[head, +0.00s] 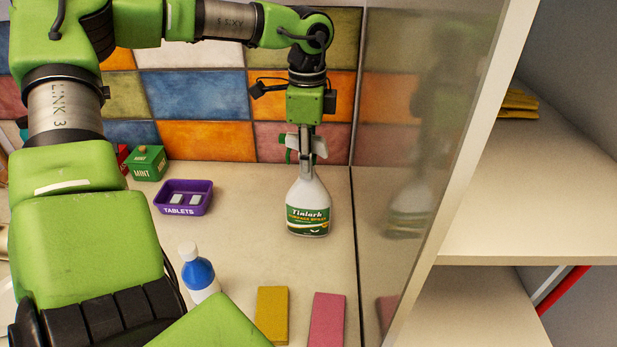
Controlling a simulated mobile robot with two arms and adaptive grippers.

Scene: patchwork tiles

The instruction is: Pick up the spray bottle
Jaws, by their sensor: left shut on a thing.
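The spray bottle (308,205) is white with a green label and a green and white spray head. It stands upright at the back of the counter, near the tiled wall. My left gripper (304,152) comes down from above and is shut on the bottle around its neck and spray head. The fingers partly hide the spray head. I cannot tell whether the bottle's base touches the counter. My right gripper is not in view.
A purple tray (163,201) marked TABLETS and a green MINT box (148,162) stand left of the bottle. A blue and white bottle (199,274), a yellow block (272,314) and a pink block (327,320) are nearer. A glossy panel (415,130) and shelves (530,190) bound the right.

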